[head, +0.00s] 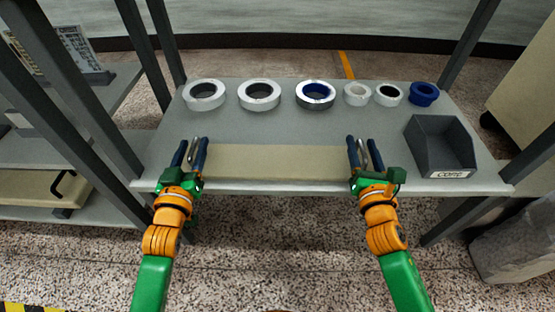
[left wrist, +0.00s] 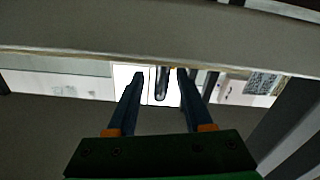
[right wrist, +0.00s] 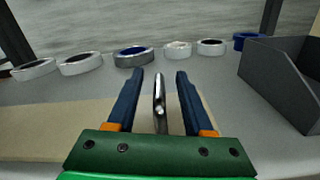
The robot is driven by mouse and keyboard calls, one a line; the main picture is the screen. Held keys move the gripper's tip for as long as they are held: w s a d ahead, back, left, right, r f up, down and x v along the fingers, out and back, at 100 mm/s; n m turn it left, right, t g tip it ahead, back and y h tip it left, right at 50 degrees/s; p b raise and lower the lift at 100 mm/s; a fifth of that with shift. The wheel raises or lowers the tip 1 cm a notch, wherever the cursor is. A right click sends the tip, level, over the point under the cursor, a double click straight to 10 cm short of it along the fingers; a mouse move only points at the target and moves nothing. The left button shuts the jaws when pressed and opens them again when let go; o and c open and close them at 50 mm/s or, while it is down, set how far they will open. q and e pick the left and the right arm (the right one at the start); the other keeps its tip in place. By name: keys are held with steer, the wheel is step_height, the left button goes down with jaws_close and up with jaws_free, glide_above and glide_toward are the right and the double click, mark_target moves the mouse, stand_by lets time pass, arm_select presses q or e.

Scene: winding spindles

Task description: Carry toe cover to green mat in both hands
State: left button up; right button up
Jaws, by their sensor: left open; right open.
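The toe cover appears to be the long beige board (head: 275,163) along the front edge of the grey shelf. It has an upright metal handle at each end. My left gripper (head: 191,146) is open at the left end, with the left handle between its fingers; this handle also shows in the left wrist view (left wrist: 161,83). My right gripper (head: 358,144) is open at the right end, with the right handle (right wrist: 159,100) standing between its fingers. A gap shows beside the right handle in the right wrist view. No green mat is in view.
Several rings, including a white one (head: 204,95) and a blue one (head: 424,94), line the back of the shelf (head: 240,127). A dark open bin (head: 441,146) stands right of my right gripper. Grey posts flank the shelf. Another beige piece (head: 45,187) lies on the left rack.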

arm_select(q)
jaws_close()
arm_select(e)
jaws_close()
stand_by(1.1)
